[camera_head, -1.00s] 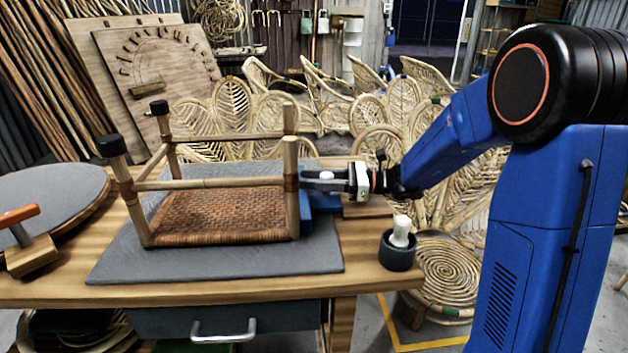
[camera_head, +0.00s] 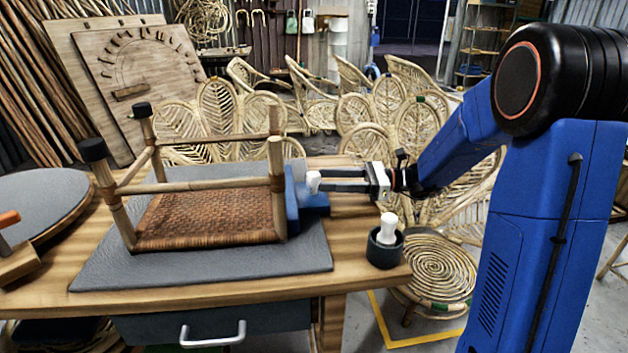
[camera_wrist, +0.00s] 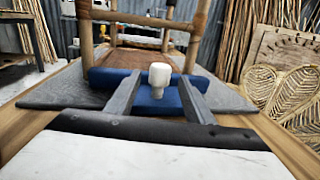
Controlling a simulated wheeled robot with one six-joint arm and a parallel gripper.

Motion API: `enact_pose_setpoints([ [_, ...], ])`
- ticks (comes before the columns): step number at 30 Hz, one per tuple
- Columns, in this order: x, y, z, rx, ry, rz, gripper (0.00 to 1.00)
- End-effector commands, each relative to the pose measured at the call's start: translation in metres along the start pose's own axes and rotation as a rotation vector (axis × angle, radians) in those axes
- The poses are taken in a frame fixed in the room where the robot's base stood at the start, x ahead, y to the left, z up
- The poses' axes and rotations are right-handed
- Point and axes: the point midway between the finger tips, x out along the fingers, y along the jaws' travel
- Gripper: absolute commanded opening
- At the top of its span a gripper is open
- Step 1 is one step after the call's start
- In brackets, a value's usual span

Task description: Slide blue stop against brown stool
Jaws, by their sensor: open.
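The brown stool (camera_head: 205,215) lies on its side or upside down on a grey mat (camera_head: 110,278), its woven seat low and its black-capped legs pointing up and left. The blue stop (camera_head: 311,203) stands at the stool's right side, close against it; the wrist view shows the blue stop (camera_wrist: 110,76) in front of the stool (camera_wrist: 140,58). A white knob (camera_head: 313,182) rises from the stop. My gripper (camera_head: 325,181) is open, with its fingers on either side of the white knob (camera_wrist: 159,78); I cannot tell whether they touch it.
A dark cup with a white object (camera_head: 386,242) stands at the table's right corner. A round grey-topped board (camera_head: 45,200) and an orange-handled tool (camera_head: 10,220) are at the left. Rattan chairs (camera_head: 220,120) stand behind the table.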

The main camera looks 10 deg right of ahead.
Motion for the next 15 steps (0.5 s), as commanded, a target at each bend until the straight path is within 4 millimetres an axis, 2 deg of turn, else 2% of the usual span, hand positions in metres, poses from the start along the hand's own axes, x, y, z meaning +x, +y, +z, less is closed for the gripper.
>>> enact_pose_setpoints([
  [9, -0.054, -0.001, 0.0, 0.0, -0.001, -0.003, 0.48],
  [15, -0.078, -0.001, 0.0, 0.0, -0.001, -0.002, 0.48],
])
